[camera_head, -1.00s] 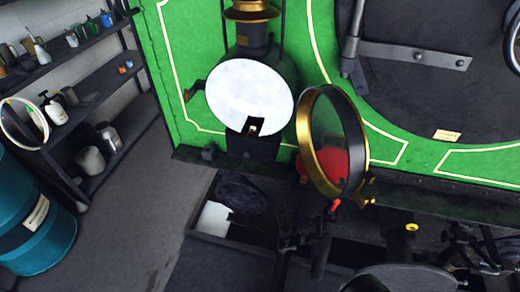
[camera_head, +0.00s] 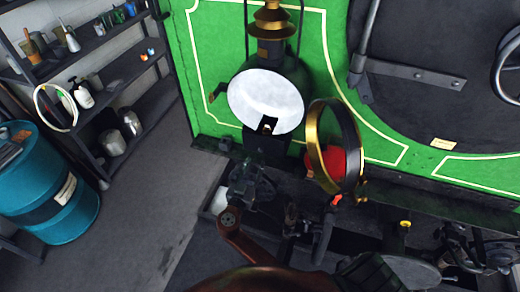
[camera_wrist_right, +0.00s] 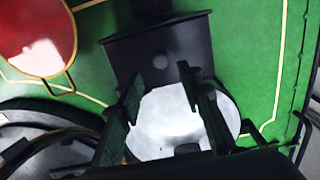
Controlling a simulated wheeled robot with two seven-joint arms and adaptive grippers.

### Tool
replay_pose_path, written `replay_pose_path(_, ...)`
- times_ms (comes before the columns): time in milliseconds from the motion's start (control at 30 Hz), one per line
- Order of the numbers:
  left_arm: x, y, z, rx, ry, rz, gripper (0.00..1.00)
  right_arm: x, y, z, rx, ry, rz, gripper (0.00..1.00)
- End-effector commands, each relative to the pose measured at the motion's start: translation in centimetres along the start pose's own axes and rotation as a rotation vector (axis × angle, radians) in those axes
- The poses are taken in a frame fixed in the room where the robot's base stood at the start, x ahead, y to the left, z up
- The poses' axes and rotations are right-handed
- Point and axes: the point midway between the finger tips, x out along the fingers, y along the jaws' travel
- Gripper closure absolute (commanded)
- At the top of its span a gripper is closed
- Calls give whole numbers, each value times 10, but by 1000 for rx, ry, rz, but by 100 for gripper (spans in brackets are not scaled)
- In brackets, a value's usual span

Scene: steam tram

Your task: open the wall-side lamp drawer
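The lamp has a white round reflector (camera_head: 266,100) and a dark box (camera_head: 266,148) under it, against the green panel. I take this box to be the drawer's place; I cannot make out a separate drawer front or whether it is open. My right gripper (camera_head: 250,184) is below and slightly left of the box in the head view. In the right wrist view, its two fingers (camera_wrist_right: 170,88) are apart and empty. They point toward a dark flanged box (camera_wrist_right: 155,40), with the white reflector (camera_wrist_right: 172,130) visible between them. I cannot tell whether they touch it. My left gripper is not in view.
The brass-rimmed glass door (camera_head: 333,150) hangs open right of the lamp, close to a red disc (camera_head: 330,160). Dark fittings and a yellow-topped part (camera_head: 404,226) crowd the lower right. A blue drum (camera_head: 48,190) and shelves stand left, with clear floor (camera_head: 145,215) between.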

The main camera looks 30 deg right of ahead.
Motion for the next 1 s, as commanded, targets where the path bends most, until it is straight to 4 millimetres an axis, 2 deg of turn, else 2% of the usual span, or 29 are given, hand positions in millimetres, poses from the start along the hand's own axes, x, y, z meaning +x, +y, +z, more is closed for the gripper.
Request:
replay_pose_path(133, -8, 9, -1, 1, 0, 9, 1, 13, 0, -7, 4, 10, 3, 66)
replay_pose_path(433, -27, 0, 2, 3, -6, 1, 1, 49, -2, -11, 0, 16, 2, 66)
replay_pose_path(867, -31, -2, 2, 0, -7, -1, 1, 55, -2, -13, 2, 19, 3, 66)
replay_pose_path(1000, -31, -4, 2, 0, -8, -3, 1, 58, -1, -12, 2, 18, 3, 74)
